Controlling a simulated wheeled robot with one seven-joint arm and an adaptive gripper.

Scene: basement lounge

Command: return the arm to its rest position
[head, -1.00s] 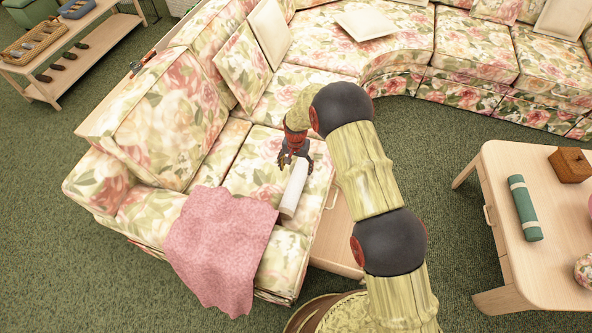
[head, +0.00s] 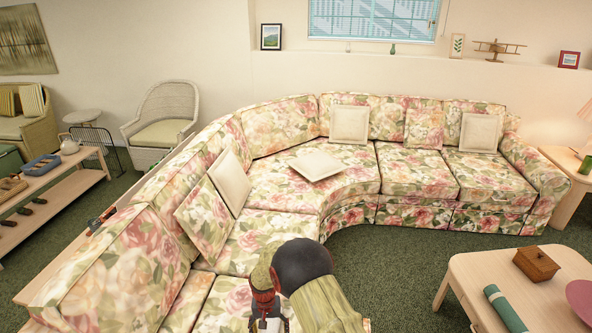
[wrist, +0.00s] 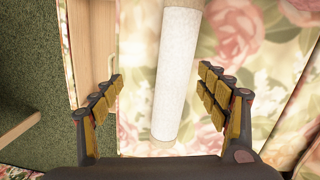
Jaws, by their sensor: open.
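My gripper (wrist: 162,82) is open in the wrist view, with its two padded fingers spread apart. A white roll (wrist: 176,75) lies on the floral sofa (wrist: 240,35) and shows in the gap between the fingers, touching neither in the picture. In the head view, my arm comes in from the bottom edge, and the gripper (head: 265,322) is mostly cut off there, over the sofa seat. The sofa (head: 412,172) fills the middle of that view.
A low wooden table (head: 470,275) at the right holds a brown box (head: 537,264) and a green roll (head: 505,310). A wooden shelf (head: 75,180) and a wicker chair (head: 163,113) stand at the left. Green carpet (head: 400,250) is clear between sofa and table.

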